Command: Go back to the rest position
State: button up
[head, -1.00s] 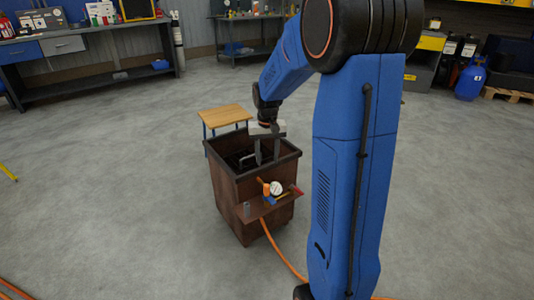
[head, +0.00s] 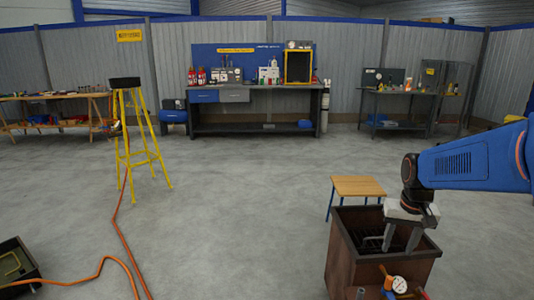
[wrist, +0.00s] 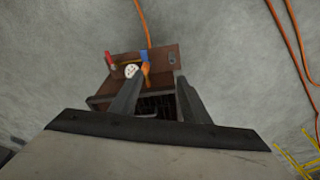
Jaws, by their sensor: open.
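My gripper (head: 400,243) hangs from my blue arm at the right of the head view, fingers pointing down. It is open and empty, with a gap between its two fingers. It is over the open top of a rusty brown box (head: 348,262); I cannot tell if the fingertips are below the rim. In the wrist view the two fingers (wrist: 156,92) stand apart in front of the box's dark grate. A shelf on the box (wrist: 162,61) carries a white dial gauge (wrist: 131,71), which also shows in the head view (head: 399,285).
A small wooden table (head: 358,187) stands behind the box. A yellow stool (head: 140,125) stands at left with an orange hose (head: 118,215) on the floor. A workbench (head: 255,100) lines the back wall. The middle floor is clear.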

jog(key=s+a+r+n+t, duration=0.1)
jog(key=s+a, duration=0.3)
jog(key=s, duration=0.6)
jog(key=s+a+r+n+t, duration=0.1)
jog(key=s+a, duration=0.3)
jog(key=s, duration=0.7)
jog(key=shift+a+n+t, duration=0.4)
jog(key=shift+n+t, duration=0.1)
jog(key=shift+n, duration=0.1)
jog(key=shift+s+r, duration=0.1)
